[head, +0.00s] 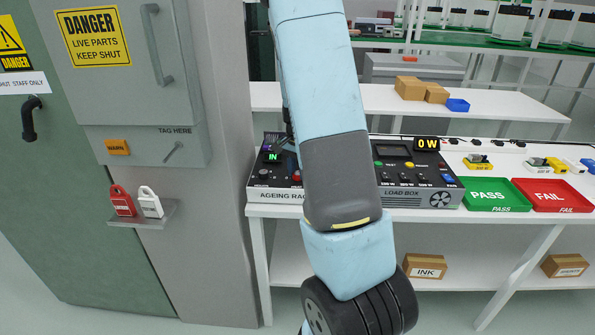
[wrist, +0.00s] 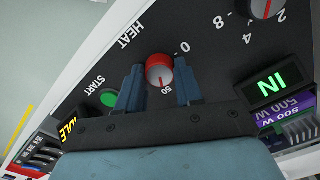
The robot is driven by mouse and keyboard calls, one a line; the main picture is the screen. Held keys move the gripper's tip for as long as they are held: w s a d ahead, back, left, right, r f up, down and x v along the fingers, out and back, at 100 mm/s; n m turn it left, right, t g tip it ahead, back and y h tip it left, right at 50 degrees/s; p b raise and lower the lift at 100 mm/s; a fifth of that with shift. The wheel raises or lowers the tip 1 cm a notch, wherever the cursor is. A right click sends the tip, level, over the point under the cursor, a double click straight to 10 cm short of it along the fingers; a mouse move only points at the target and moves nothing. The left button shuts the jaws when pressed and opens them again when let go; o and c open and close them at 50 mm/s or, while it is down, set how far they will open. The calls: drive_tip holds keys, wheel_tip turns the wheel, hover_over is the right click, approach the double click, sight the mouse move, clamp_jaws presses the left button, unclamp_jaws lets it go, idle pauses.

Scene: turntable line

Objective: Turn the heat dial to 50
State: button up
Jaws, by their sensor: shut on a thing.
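The heat dial (wrist: 160,70) is a round red-rimmed knob with a pale face on a dark panel in the wrist view. The word HEAT is printed beside it, with a 0 and a 50 around it. The 50 is close to the knob, on the side nearest my wrist. A thin red mark on the face appears to point toward 50. My gripper (wrist: 159,68) has one finger on each side of the knob and is shut on it.
The load box (head: 440,196) stands right of my arm, then the PASS tray (head: 494,208) and FAIL tray (head: 560,209). A grey cabinet (head: 190,80) is at left.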

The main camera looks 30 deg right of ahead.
drive_tip(key=o, duration=1)
drive_tip(key=shift+o, duration=0.2)
wheel_tip(320, 180, up, 14)
drive_tip(key=shift+f, duration=0.15)
drive_tip(key=s+a+r+n+t, duration=0.3)
drive_tip(key=s+a+r+n, duration=0.4)
drive_tip(key=s+a+r, duration=0.45)
drive_tip(key=s+a+r+n+t, duration=0.1)
drive_tip(key=s+a+n, duration=0.2)
drive_tip(key=s, duration=0.4)
drive_tip(key=s+a+r+n+t, duration=0.1)
drive_tip(key=s+a+n, duration=0.1)
drive_tip(key=s+a, duration=0.2)
drive_tip(key=s, duration=0.3)
drive_tip(key=shift+n+t, duration=0.3)
drive_tip(key=shift+n, duration=0.1)
